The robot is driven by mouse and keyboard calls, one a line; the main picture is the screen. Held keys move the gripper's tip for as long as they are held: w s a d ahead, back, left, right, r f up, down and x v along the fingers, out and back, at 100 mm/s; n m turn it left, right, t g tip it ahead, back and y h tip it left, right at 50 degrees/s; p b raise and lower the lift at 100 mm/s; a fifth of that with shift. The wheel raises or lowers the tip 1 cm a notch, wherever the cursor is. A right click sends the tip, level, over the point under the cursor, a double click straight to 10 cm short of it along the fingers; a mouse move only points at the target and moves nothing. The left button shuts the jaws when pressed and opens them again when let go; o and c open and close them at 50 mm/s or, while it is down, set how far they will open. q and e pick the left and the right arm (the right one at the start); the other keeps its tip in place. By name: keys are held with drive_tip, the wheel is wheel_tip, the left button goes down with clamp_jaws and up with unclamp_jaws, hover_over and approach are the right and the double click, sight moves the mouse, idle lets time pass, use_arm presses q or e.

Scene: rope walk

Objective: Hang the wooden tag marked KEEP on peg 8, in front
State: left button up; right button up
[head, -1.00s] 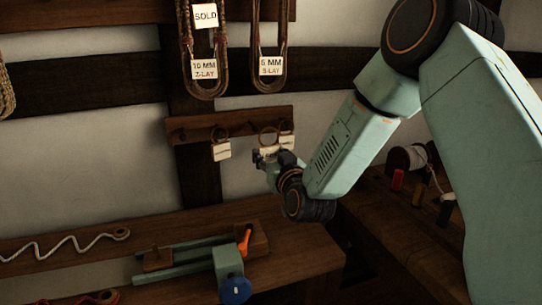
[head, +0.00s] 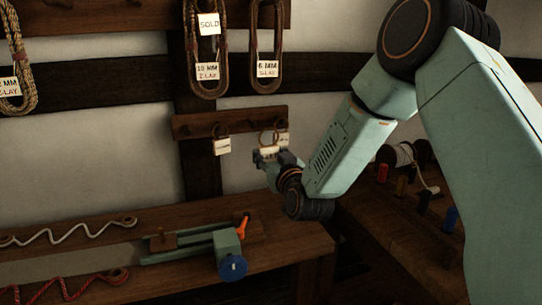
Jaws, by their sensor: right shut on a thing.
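My right gripper (head: 267,158) is at the small wooden peg board (head: 190,126) on the wall, shut on a pale tag (head: 267,151) with a ring above it. The writing on this tag is too small to read. Another ringed tag (head: 222,146) hangs from the board to the left, and a further tag (head: 284,139) hangs just right of the gripper, partly behind the held one. I cannot tell whether the held tag's ring is around a peg. No peg numbers are legible. My left gripper is not in view.
Rope coils hang above, one labelled SOLD (head: 208,24) and one 6 MM (head: 267,69). Below is a bench (head: 300,250) with a green clamp-like device (head: 228,243) and wavy rope lengths (head: 75,234). Spools (head: 398,156) stand on a bench at right.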

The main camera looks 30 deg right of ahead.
drive_tip(key=shift+w+d+f, duration=0.3)
drive_tip(key=shift+d+f, duration=0.15)
drive_tip(key=shift+f, duration=0.15)
drive_tip(key=shift+w+f+b, duration=0.1)
drive_tip(key=shift+f+b, duration=0.15)
drive_tip(key=shift+b, duration=0.05)
drive_tip(key=shift+f+b, duration=0.4)
drive_tip(key=shift+f, duration=0.15)
drive_tip(key=p+v, duration=0.3)
drive_tip(key=v, duration=0.7)
drive_tip(key=shift+a, duration=0.2)
drive_tip(key=shift+r, duration=0.1)
idle(0.7)
